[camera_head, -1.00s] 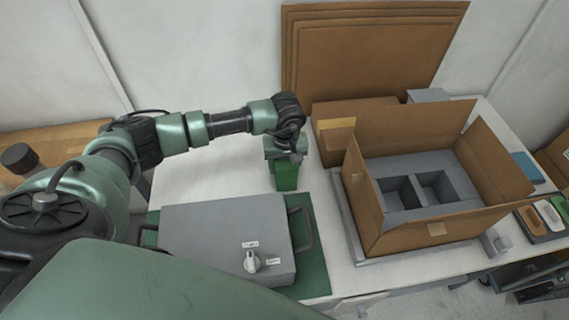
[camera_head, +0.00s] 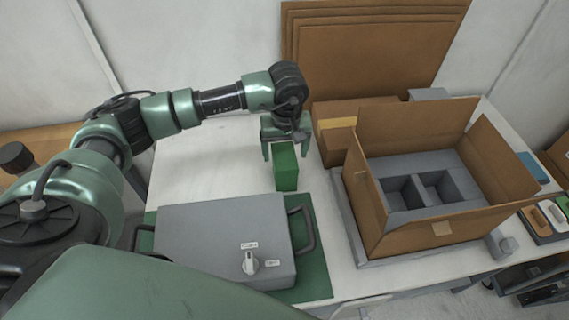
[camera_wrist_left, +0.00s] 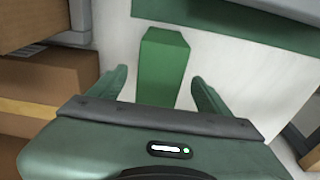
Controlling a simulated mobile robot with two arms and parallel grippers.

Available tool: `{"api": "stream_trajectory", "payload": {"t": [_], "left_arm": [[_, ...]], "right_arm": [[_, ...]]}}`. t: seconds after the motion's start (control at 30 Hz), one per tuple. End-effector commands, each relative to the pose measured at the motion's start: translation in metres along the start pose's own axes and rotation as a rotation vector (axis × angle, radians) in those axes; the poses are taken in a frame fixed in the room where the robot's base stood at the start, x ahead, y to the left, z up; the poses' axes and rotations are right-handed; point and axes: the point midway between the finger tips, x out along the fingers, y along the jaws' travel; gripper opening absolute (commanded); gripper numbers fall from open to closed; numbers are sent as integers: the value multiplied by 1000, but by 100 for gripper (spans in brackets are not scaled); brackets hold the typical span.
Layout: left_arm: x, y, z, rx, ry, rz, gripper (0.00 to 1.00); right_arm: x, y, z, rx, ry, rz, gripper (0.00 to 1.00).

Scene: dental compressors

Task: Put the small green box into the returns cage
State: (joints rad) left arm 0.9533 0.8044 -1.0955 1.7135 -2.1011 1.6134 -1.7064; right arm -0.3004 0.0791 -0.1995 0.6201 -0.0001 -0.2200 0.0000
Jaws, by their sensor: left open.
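The small green box (camera_head: 286,168) stands on the white table behind the grey case. It also shows in the left wrist view (camera_wrist_left: 163,68), between and just beyond my fingers. My left gripper (camera_head: 285,152) is open and empty, above and behind the box in the head view; its two fingers are spread wider than the box. In the left wrist view the fingers of the gripper (camera_wrist_left: 160,85) lie to either side of the box's near end, with gaps showing. I cannot tell how much height separates them. The returns cage is not recognisable in these views. My right gripper is not in view.
A grey case (camera_head: 222,240) lies on a green mat (camera_head: 318,262) in front of the box. An open cardboard carton (camera_head: 410,232) with a grey divided insert stands to the right. A closed brown carton (camera_head: 335,145) is close to the gripper's right. The table's left part (camera_head: 190,170) is clear.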

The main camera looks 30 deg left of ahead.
Motion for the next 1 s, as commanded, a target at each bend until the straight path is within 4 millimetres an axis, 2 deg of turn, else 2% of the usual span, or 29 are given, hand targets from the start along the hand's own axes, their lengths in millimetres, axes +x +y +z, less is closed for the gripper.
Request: {"api": "stream_trajectory", "payload": {"t": [0.1,0.27,0.33,0.47,0.57,0.8,1.0], "left_arm": [[-22,0,-1,0,4,2,78],[-42,0,0,0,1,1,78],[-47,0,0,-6,1,1,97],[-48,0,0,-121,-10,-3,100],[-44,0,-2,-340,-26,-6,100],[-31,0,-6,-1039,-72,-44,100],[-24,-1,-8,-1443,-92,-82,100]], "right_arm": [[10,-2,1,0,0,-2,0],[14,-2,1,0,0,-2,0],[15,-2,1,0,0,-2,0],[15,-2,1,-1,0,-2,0],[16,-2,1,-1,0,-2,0],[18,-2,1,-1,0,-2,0],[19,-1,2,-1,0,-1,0]]}}
